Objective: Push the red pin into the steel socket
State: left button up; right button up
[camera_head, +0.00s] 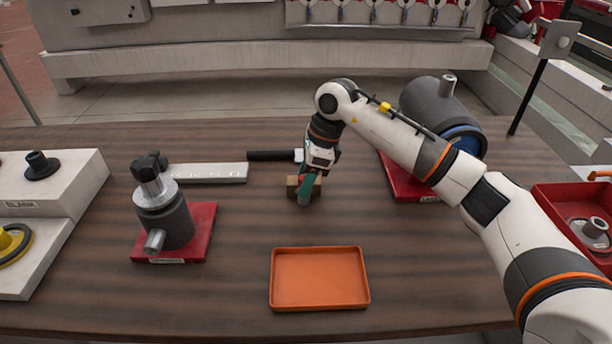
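No red pin shows clearly in the head view. I cannot tell which part is the steel socket. A grey spindle unit (168,222) with a black knob and a short steel stub stands upright on a red base at the left. A larger grey and blue motor (432,105) with a steel stub on top sits on a red base at the right. My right gripper (306,186) points down at mid-table, at a small brown block (292,184) and a green piece (305,194). Its fingers are too small and hidden to tell their state. My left gripper is not in view.
An orange tray (320,304) lies empty at the front. A steel bar (210,173) and a black handle (270,155) lie behind. White steps (62,205) with parts stand left; a red bin (565,205) stands right. Bare wood lies between spindle and tray.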

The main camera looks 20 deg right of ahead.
jog(key=b+v, duration=0.1)
jog(key=v, duration=1.1)
jog(key=shift+d+r, duration=0.1)
